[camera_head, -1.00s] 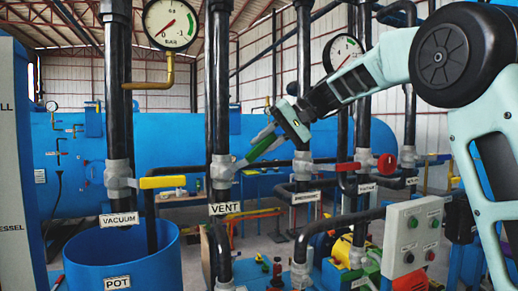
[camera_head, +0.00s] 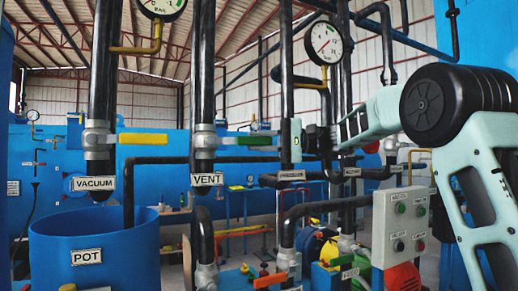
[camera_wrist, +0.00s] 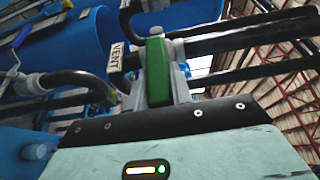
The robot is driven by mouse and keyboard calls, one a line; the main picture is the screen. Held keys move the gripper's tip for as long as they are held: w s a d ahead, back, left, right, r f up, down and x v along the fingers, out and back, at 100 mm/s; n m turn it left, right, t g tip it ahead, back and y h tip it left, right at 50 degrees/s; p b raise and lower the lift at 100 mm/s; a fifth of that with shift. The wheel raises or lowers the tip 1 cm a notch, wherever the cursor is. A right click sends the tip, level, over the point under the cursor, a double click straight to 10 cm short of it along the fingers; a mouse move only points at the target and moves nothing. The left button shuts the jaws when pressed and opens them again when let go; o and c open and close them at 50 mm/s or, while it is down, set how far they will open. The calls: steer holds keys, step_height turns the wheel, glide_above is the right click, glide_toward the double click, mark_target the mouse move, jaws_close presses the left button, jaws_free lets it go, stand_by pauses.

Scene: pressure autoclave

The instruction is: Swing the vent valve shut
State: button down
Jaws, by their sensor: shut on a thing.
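The vent valve (camera_head: 203,141) sits on a black vertical pipe above a white VENT label (camera_head: 206,180). Its green lever (camera_head: 246,141) points right, level and square across the pipe. My gripper (camera_head: 286,142) is at the lever's right end and is shut on it. The wrist view shows the green lever (camera_wrist: 158,88) between my fingers, with the VENT label (camera_wrist: 116,66) beside the pipe to its left. The fingertips are small in the head view and partly hidden in the wrist view.
The vacuum valve's yellow lever (camera_head: 142,138) is left of the vent pipe, above the blue pot (camera_head: 95,245). A PRESSURE-labelled pipe stands close behind my gripper. A grey button box (camera_head: 402,228) is below my arm. Gauges (camera_head: 325,44) hang above.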

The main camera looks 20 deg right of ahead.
steer(key=shift+f, duration=0.25)
steer(key=c, duration=1.2)
jaws_free()
steer(key=shift+c, duration=0.2)
steer(key=b+v, duration=0.3)
steer(key=v, duration=1.4)
steer(key=shift+d, duration=0.15)
steer(key=shift+f, duration=0.1)
